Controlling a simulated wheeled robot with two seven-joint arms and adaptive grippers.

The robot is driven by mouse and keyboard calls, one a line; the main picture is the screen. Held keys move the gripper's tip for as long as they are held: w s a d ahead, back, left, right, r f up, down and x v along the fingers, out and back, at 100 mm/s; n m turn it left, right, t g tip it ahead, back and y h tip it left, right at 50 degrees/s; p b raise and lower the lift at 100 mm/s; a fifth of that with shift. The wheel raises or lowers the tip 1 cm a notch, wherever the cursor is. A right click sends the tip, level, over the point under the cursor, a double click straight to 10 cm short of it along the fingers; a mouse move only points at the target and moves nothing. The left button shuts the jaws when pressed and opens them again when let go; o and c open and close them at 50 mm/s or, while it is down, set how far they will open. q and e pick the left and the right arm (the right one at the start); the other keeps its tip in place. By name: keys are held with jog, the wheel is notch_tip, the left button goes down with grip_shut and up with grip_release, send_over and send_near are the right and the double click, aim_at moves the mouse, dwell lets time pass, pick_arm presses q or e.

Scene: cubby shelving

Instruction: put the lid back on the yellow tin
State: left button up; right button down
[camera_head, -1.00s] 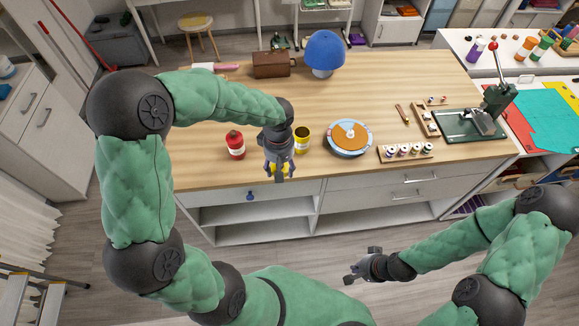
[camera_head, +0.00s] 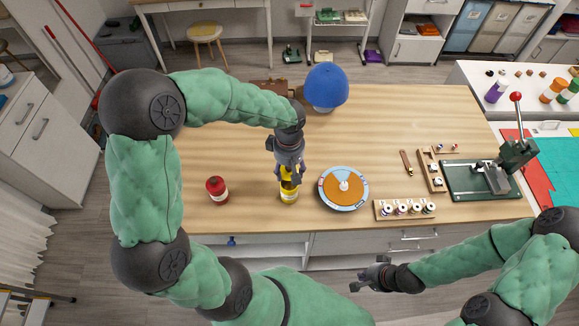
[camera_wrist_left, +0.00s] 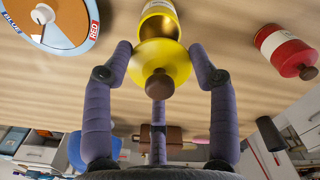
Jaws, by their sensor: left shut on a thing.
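The yellow tin (camera_head: 289,196) stands upright on the wooden table near its front edge; its white-labelled side and open yellow rim also show in the left wrist view (camera_wrist_left: 160,8). My left gripper (camera_head: 290,176) is above the tin, shut on the yellow lid (camera_wrist_left: 160,58), a disc with a brown knob (camera_wrist_left: 159,84). The lid is close to the tin's mouth, overlapping it in the wrist view; whether they touch I cannot tell. My right gripper (camera_head: 366,278) hangs in front of the table, empty, its finger opening unclear.
A red tin (camera_head: 217,190) stands left of the yellow tin. A round colour-wheel board (camera_head: 343,207) lies close on its right, then a rack of spools (camera_head: 404,210) and a green press (camera_head: 482,180). A blue-shaded lamp (camera_head: 326,87) stands behind.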

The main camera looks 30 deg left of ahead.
pick_arm(q)
jog(key=shift+f+b, duration=0.75)
jog(key=shift+f, duration=0.8)
jog(key=shift+w+f+b, duration=0.1)
jog(key=shift+f+b, duration=1.05)
jog(key=shift+f, duration=0.1)
jog(key=shift+f+b, duration=0.15)
jog(key=shift+b, duration=0.7)
dwell(0.5)
jog(key=o, duration=1)
jog(key=shift+o, duration=1.4)
